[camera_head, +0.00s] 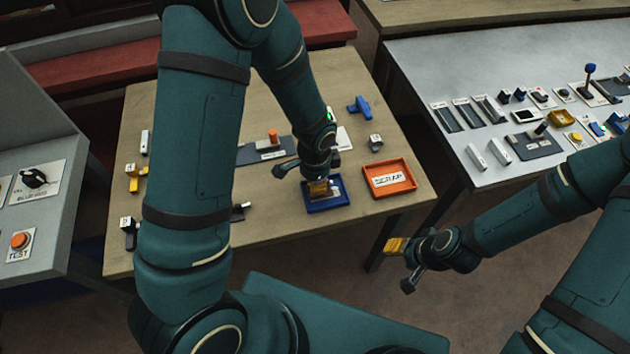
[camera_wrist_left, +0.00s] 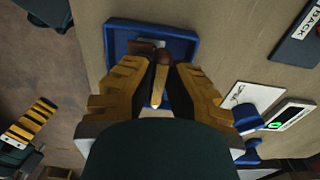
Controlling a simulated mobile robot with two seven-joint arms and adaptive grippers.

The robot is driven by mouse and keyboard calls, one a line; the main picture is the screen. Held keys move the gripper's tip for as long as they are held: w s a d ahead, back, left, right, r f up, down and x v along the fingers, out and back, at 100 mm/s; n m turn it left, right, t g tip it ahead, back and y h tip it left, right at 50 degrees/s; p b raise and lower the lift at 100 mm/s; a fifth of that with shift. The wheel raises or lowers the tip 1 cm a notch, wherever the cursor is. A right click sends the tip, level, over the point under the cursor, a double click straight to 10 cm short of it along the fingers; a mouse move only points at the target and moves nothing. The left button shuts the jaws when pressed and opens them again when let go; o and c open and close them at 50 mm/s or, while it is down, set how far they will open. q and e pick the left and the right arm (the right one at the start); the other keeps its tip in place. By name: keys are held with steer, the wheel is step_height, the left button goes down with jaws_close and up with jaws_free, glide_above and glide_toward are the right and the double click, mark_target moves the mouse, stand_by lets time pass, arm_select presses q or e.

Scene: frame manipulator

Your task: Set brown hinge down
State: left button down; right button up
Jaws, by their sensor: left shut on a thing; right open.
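My left gripper (camera_head: 318,187) is over the blue tray (camera_head: 343,207) near the front of the wooden table. In the left wrist view its yellow fingers (camera_wrist_left: 158,72) are closed around a brown piece, the brown hinge (camera_wrist_left: 144,47). The hinge's brown end lies against the inside of the blue tray (camera_wrist_left: 111,45) in that view; whether it touches the tray floor is unclear. In the head view the gripper hides most of the hinge. My right gripper (camera_head: 395,246) is open and empty, out over the floor in front of the table.
An orange tray (camera_head: 389,193) with a white label stands right of the blue one. A blue clamp-like part (camera_head: 360,106) and a small grey block (camera_head: 375,142) lie behind it. A grey mat (camera_head: 255,152) lies to the left. A grey bench (camera_head: 440,75) with several parts stands at right.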

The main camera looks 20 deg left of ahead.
arm_select(q)
steer(key=shift+f+b, duration=0.3)
steer(key=shift+f, duration=0.15)
steer(key=shift+f, duration=0.1)
steer(key=c, duration=1.1)
jaws_free()
steer(key=shift+r, duration=0.4)
step_height(320, 180, up, 13)
steer(key=p, duration=0.3)
steer(key=shift+f, duration=0.2)
